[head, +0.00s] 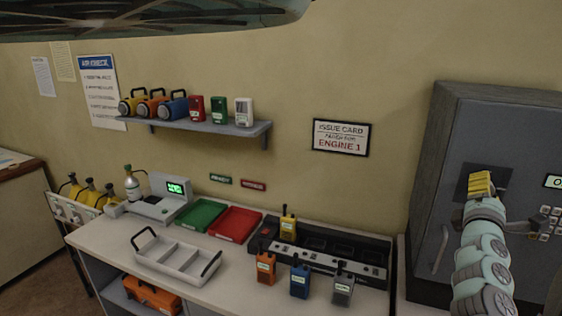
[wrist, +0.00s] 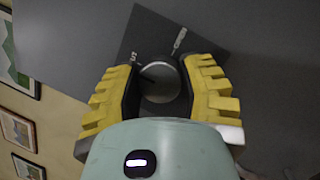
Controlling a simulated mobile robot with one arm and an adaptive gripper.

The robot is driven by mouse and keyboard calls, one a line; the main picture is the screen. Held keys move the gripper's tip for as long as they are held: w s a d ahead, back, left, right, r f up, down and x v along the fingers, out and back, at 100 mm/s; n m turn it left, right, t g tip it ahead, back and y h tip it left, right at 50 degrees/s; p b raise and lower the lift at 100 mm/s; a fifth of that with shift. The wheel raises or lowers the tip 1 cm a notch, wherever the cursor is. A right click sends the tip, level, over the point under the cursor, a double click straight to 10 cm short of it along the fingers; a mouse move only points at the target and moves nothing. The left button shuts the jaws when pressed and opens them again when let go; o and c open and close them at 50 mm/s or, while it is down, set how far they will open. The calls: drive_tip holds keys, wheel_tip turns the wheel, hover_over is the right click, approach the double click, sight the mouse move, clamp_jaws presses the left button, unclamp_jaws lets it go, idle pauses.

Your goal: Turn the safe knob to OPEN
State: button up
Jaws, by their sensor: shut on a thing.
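The safe (head: 515,130) is a large dark grey box at the right of the head view. Its dark square dial plate (head: 463,186) shows behind my gripper (head: 482,183), which hides the knob there. In the wrist view the round grey safe knob (wrist: 160,84) sits between the yellow fingers of my gripper (wrist: 162,72), which are shut on its sides. A dark pointer mark shows on the knob's left part. Two small white labels stand on the plate (wrist: 155,35) above the knob, one upper left and one upper right; I cannot read them surely.
The safe's handle (head: 440,248) is left of my arm, and a keypad (head: 549,222) with a small display (head: 553,181) is to its right. The counter (head: 215,265) at left holds trays, radios and a charger. A sign (head: 341,138) hangs on the wall.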

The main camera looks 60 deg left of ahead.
drive_tip(key=shift+m, duration=0.3)
drive_tip(key=m+h+p, duration=0.1)
drive_tip(key=m, duration=0.2)
drive_tip(key=m+g+h, duration=0.1)
drive_tip(key=m, duration=0.2)
drive_tip(key=shift+a+p, duration=0.1)
drive_tip(key=shift+p, duration=0.25)
drive_tip(key=m+g, duration=0.1)
drive_tip(key=m, duration=0.3)
drive_tip(key=shift+f, duration=0.15)
drive_tip(key=m+b, duration=0.1)
drive_tip(key=m, duration=0.1)
drive_tip(key=m+g+b, duration=0.1)
drive_tip(key=m, duration=0.1)
drive_tip(key=shift+f+g, duration=0.2)
drive_tip(key=shift+g, duration=0.1)
drive_tip(key=m+g+b, duration=0.1)
drive_tip(key=m+b, duration=0.1)
drive_tip(key=b, duration=0.1)
drive_tip(key=shift+m, duration=0.3)
drive_tip(key=shift+r, duration=0.15)
drive_tip(key=o, duration=1.2)
drive_tip(key=shift+r, duration=0.1)
